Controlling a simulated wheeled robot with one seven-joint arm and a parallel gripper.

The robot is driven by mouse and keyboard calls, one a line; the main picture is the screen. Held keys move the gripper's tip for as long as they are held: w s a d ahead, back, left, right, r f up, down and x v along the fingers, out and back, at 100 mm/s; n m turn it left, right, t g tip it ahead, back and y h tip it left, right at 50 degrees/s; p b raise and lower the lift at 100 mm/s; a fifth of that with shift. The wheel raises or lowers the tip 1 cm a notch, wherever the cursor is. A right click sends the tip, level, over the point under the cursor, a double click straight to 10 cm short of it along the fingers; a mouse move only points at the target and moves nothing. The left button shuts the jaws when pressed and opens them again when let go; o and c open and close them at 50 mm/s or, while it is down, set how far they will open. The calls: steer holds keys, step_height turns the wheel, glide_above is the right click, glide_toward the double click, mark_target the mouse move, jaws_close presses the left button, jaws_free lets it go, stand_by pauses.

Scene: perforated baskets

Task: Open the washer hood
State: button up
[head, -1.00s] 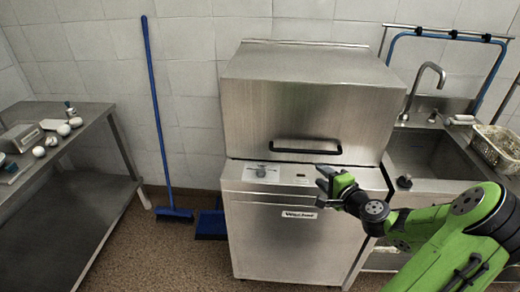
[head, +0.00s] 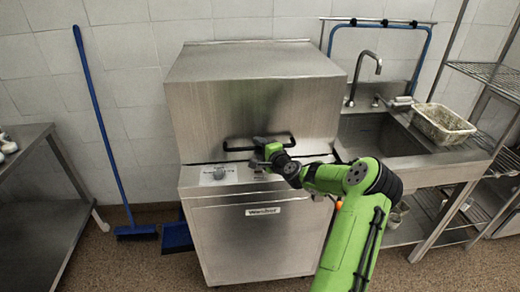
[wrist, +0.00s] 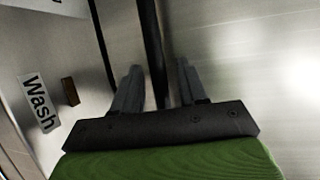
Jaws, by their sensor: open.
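The washer hood (head: 250,105) is a steel box, down on the washer's base (head: 262,240). Its black bar handle (head: 232,149) runs along the lower front of the hood. My gripper (head: 262,146) is at the handle, near its middle, and hides part of it. In the wrist view the handle (wrist: 151,45) runs between the two open fingers of my gripper (wrist: 158,78). I cannot tell whether a finger touches it. The "Wash" label (wrist: 38,103) on the base panel shows at the left of the wrist view.
A sink (head: 380,135) with a tap stands right of the washer, with a perforated basket (head: 441,124) beside it. A steel table (head: 28,150) is at the left. A blue broom (head: 104,135) leans on the wall.

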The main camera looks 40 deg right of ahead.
jaws_close()
steer(key=shift+r, duration=0.1)
stand_by(0.3)
